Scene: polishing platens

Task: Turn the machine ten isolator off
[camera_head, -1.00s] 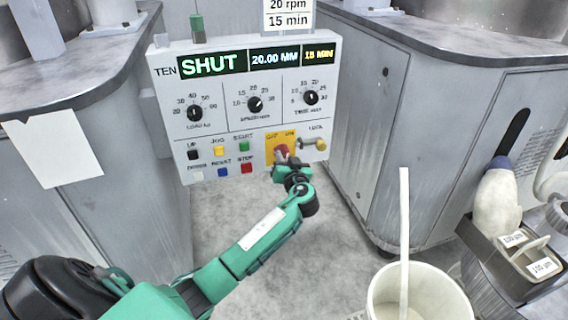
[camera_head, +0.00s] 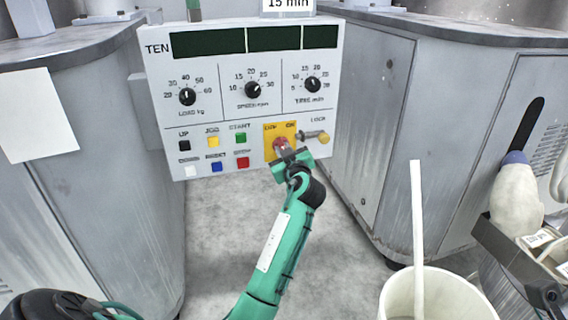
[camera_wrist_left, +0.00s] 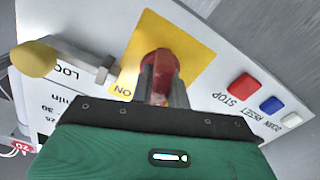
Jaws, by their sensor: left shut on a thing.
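The machine ten panel (camera_head: 215,112) faces me, and its displays (camera_head: 207,42) are dark. The red isolator knob (camera_head: 281,143) sits on a yellow plate (camera_head: 270,152) at the panel's lower right, marked with OFF and ON. My left gripper (camera_head: 286,152) is shut on the knob; the left wrist view shows its two fingers (camera_wrist_left: 162,90) either side of the red knob (camera_wrist_left: 158,66) against the yellow plate (camera_wrist_left: 186,48). The fingers hide part of the knob. My right gripper is not clearly seen; only a dark piece shows at the lower right edge.
A yellow-tipped lock pin (camera_head: 323,138) sticks out just right of the isolator. Coloured push buttons, including a red stop button (camera_head: 243,162), lie to its left. A white bucket (camera_head: 437,297) with a stick stands at the lower right. Grey machine cabinets (camera_head: 440,120) flank the panel.

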